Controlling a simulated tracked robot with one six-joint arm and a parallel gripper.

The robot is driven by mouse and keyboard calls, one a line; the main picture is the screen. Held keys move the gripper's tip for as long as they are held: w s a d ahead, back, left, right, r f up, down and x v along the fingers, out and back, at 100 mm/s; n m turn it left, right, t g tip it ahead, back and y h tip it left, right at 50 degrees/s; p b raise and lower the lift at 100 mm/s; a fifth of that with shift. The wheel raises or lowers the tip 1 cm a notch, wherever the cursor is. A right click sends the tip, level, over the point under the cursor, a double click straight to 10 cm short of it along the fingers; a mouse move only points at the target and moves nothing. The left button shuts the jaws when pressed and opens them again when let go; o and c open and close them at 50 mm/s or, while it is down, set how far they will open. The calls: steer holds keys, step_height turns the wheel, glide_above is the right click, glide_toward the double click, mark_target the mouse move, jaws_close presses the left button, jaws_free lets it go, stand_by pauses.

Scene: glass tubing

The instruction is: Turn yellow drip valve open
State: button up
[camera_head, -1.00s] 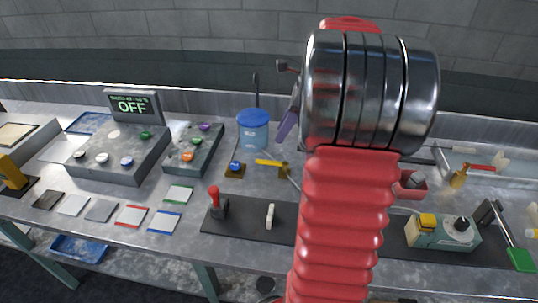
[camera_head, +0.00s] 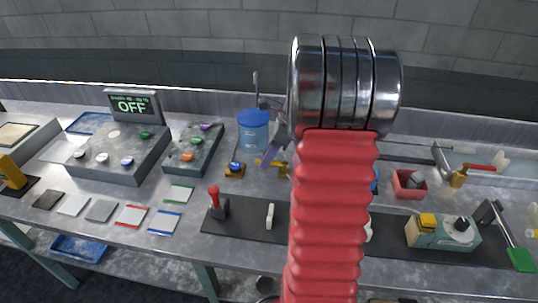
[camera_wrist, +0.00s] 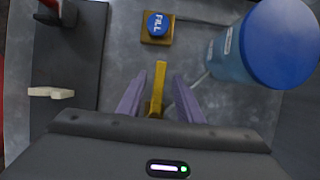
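The yellow drip valve (camera_wrist: 159,78) shows in the wrist view as a narrow handle pointing away from my wrist, with its base low in the picture. My gripper (camera_wrist: 158,88) is open, with one purple finger on each side of the handle. Gaps show between the handle and both fingers. In the head view the valve (camera_head: 283,170) is partly hidden behind a purple finger of my gripper (camera_head: 273,151). My arm hides the rest of the gripper there.
A blue-lidded container (camera_head: 253,131) stands close beside the valve, at right in the wrist view (camera_wrist: 280,45). A blue FILL button (camera_wrist: 158,24) on a yellow base lies beyond the handle. A red-knobbed lever (camera_head: 215,203) and a pale switch (camera_head: 270,215) are on a dark mat.

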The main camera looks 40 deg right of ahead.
jaws_close()
stand_by(0.3)
stand_by(0.3)
steer(key=shift+d, duration=0.2)
steer(key=shift+a, duration=0.15)
